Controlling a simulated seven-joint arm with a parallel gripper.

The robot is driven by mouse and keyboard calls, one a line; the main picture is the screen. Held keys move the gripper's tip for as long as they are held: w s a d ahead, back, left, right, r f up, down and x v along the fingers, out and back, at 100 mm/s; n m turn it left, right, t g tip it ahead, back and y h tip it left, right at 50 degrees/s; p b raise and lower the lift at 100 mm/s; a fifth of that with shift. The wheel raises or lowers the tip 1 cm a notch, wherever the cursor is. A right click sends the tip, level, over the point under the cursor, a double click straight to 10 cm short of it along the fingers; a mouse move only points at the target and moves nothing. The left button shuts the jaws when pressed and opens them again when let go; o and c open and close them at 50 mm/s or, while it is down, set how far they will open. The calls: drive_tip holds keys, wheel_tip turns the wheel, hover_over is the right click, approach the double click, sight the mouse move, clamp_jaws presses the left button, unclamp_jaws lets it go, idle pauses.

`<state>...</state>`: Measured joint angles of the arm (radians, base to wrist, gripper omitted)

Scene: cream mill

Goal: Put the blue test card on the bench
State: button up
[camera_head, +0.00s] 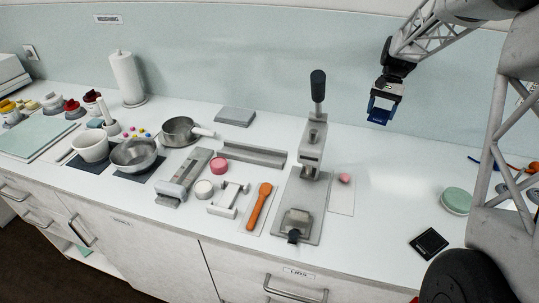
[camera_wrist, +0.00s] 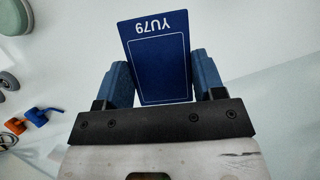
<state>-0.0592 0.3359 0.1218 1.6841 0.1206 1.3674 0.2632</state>
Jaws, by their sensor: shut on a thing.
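The blue test card (camera_wrist: 161,60) shows large in the wrist view, with white lettering "YU79" and a thin white outline. My gripper (camera_wrist: 163,85) is shut on it, with a blue finger on each side of the card. In the head view my gripper (camera_head: 383,103) is raised above the right part of the bench, and the card (camera_head: 378,117) hangs at its lower end. The white bench (camera_head: 385,195) runs across the head view; the card is held clear of its top.
A grey press (camera_head: 311,160) stands left of my gripper, beside a white sheet (camera_head: 341,200) with a pink lump. A black square (camera_head: 429,243) and a green round pad (camera_head: 456,200) lie to the right. The bench between the sheet and the pad is clear.

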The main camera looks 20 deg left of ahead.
drive_tip(key=s+a+n, duration=0.1)
drive_tip(key=s+a, duration=0.4)
drive_tip(key=a, duration=0.6)
drive_tip(key=s+a+n, duration=0.1)
drive_tip(key=s+a, duration=0.4)
drive_tip(key=a, duration=0.5)
drive_tip(key=s+a+f+h, duration=0.1)
drive_tip(key=s+a, duration=0.3)
drive_tip(key=a, duration=0.7)
drive_tip(key=shift+s+a+n, duration=0.35)
drive_tip(key=shift+s+n, duration=0.05)
drive_tip(key=shift+f, duration=0.2)
drive_tip(key=shift+f, duration=2.4)
drive_tip(key=shift+f, duration=0.15)
drive_tip(key=shift+f, duration=2.2)
drive_tip(key=shift+f, duration=0.35)
drive_tip(key=o, duration=0.9)
